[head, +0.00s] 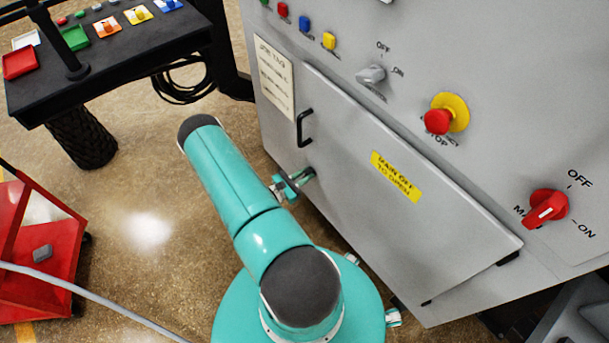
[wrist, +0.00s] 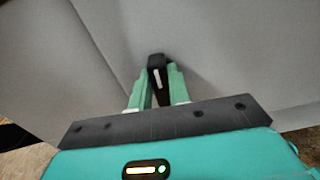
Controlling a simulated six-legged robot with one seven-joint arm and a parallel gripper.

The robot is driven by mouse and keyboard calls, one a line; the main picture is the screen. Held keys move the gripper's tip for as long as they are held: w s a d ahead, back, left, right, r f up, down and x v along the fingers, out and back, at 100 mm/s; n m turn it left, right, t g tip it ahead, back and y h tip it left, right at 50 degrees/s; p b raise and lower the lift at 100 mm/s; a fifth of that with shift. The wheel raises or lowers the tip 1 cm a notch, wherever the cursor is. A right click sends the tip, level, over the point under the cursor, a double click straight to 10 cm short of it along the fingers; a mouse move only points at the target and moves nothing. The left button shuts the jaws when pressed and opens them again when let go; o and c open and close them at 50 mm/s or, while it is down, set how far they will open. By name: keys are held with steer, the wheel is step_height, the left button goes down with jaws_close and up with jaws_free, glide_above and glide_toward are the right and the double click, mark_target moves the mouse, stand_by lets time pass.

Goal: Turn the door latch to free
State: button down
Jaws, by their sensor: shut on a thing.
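The door latch (wrist: 156,62) is a small black knob with a white line, on the grey door (wrist: 215,50) in the wrist view. The white line stands nearly upright in that picture. My gripper (wrist: 158,85) has its two green fingers shut on the latch, one on each side. In the head view my gripper (head: 296,184) is at the door's left edge, below the black door handle (head: 304,128), and the latch is hidden there by the fingers. The door (head: 400,230) looks closed. A yellow label (head: 396,177) on it reads "MAIN OFF TO OPEN".
A red emergency stop (head: 438,121) and a grey knob (head: 371,75) sit above the door. A black table (head: 120,55) and red cart (head: 35,260) stand at left.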

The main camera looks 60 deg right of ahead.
steer(key=m, duration=0.3)
steer(key=shift+a+m, duration=0.1)
steer(key=shift+m, duration=0.2)
steer(key=m, duration=0.3)
steer(key=shift+f+m, duration=0.1)
steer(key=shift+m, duration=0.2)
steer(key=m, duration=0.4)
steer(key=shift+s+f, duration=0.1)
steer(key=shift+f+m, duration=0.1)
steer(key=shift+m, duration=1.8)
steer(key=c, duration=1.3)
jaws_free()
steer(key=shift+s, duration=0.1)
steer(key=shift+a, duration=0.1)
steer(key=v, duration=1.3)
steer(key=shift+a, duration=0.3)
